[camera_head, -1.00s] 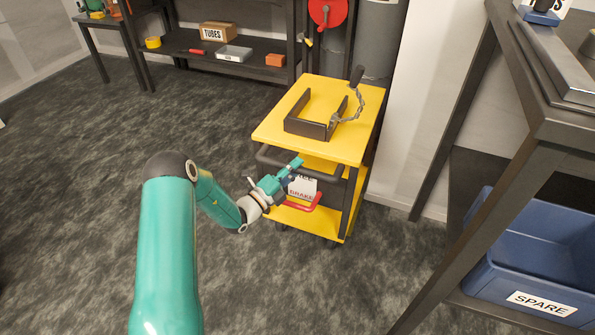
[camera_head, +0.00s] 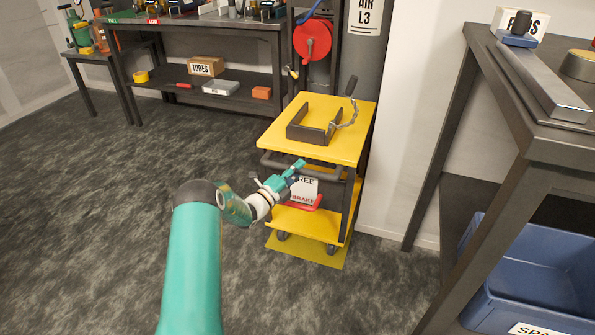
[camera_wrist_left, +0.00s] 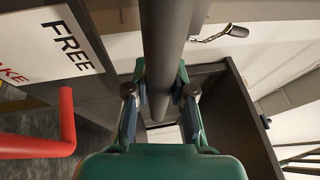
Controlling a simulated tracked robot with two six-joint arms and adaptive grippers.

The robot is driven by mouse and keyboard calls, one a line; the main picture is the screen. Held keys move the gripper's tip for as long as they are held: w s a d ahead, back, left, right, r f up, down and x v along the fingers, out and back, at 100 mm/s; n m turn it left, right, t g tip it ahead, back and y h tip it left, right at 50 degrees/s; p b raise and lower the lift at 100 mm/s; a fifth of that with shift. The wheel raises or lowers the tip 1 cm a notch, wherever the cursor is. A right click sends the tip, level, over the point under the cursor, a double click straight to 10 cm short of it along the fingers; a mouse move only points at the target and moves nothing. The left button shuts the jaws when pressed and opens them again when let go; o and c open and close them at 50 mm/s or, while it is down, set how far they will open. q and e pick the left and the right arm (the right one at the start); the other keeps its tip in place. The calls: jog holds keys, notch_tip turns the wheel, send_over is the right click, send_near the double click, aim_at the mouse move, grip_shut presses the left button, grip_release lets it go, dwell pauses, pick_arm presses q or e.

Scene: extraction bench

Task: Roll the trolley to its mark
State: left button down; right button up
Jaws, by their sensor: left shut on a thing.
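The yellow trolley (camera_head: 352,128) stands upright in the middle of the head view. Its dark push bar (camera_head: 272,162) runs along the near side and also shows in the left wrist view (camera_wrist_left: 168,50). My left gripper (camera_head: 297,170) is shut around this bar, with one finger on each side in the wrist view (camera_wrist_left: 160,100). A yellow patch on the floor (camera_head: 308,250) shows below the trolley's near edge, with the wheels over it. A FREE/BRAKE sign (camera_head: 304,188) and a red pedal or lever (camera_head: 306,203) sit below the bar. My right gripper is not in view.
A dark bracket and chained handle (camera_head: 317,125) lie on the trolley top. A grey cylinder (camera_head: 362,60) and a shelf (camera_head: 225,100) stand behind. A bench with a blue SPARE bin (camera_head: 530,285) is at the right. Floor at the left is clear.

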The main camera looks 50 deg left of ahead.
pick_arm(q)
jog(key=shift+a+f, duration=0.15)
jog(key=shift+a, duration=0.05)
jog(key=c, duration=1.1)
grip_release()
jog(key=shift+f, duration=0.1)
jog(key=shift+o, duration=0.7)
jog(key=shift+s+d, duration=0.1)
jog(key=s+f, duration=0.2)
jog(key=s, duration=0.9)
jog(key=shift+s+d, duration=0.3)
jog(key=shift+d, duration=0.1)
